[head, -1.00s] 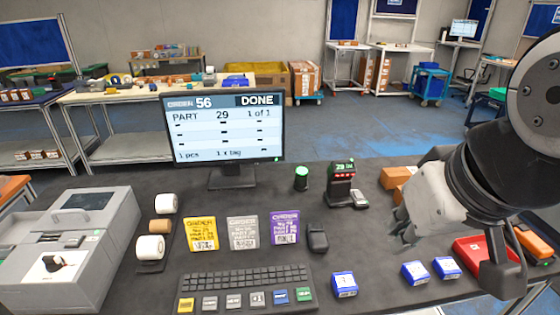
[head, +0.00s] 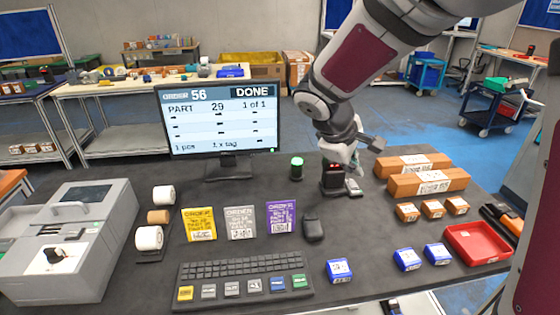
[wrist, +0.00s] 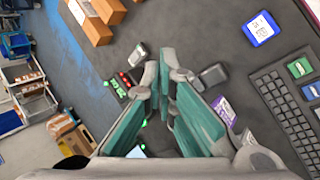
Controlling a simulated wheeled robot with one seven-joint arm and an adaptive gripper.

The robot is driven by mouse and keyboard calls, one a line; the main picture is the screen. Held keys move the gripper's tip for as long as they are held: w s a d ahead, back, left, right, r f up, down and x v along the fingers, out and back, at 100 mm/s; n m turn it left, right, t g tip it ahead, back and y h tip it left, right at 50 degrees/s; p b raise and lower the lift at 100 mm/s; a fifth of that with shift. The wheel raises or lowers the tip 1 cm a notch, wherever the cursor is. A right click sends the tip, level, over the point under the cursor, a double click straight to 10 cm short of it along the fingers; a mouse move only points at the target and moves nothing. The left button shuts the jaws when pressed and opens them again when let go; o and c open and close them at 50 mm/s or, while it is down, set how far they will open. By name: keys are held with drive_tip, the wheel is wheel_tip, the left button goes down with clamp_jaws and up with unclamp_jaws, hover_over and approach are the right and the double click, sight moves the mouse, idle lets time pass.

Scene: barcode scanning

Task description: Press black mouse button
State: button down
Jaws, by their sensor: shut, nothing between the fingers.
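The black mouse (head: 313,229) lies on the dark table, right of the purple order card and above the keyboard's right end. It also shows in the wrist view (wrist: 211,76), just right of the fingertips. My gripper (head: 350,160) is above and behind the mouse, over the small device with red lights, clear of the mouse. In the wrist view, my gripper (wrist: 164,70) has its green-padded fingers pointing down towards the table, shut with nothing between them. The gap between fingertips and table is hard to judge.
A keyboard (head: 245,284) lies in front of the mouse. The red-lit device (head: 335,178) stands behind it. The monitor (head: 222,120) reads DONE. Blue boxes (head: 339,269), a red tray (head: 478,243) and long brown boxes (head: 428,182) lie to the right.

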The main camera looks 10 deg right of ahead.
sight(313, 217)
drive_tip(key=w+a+f+n, duration=0.2)
drive_tip(key=w+f+n, duration=0.1)
drive_tip(key=w+f, duration=0.2)
drive_tip(key=w+a+f+n+t+h, duration=0.1)
drive_tip(key=w+f+n, duration=0.3)
drive_tip(key=f, duration=0.5)
drive_tip(key=shift+w+a+t+h+p, duration=0.3)
drive_tip(key=shift+w+a, duration=0.45)
drive_tip(key=shift+w, duration=0.5)
drive_tip(key=shift+f+b, duration=1.45)
drive_tip(key=shift+f, duration=2.9)
drive_tip(key=shift+f, duration=0.1)
drive_tip(key=shift+f, duration=0.3)
drive_tip(key=shift+f+b, duration=0.4)
drive_tip(key=shift+f, duration=0.15)
drive_tip(key=shift+r+p, duration=0.35)
drive_tip(key=shift+r, duration=0.65)
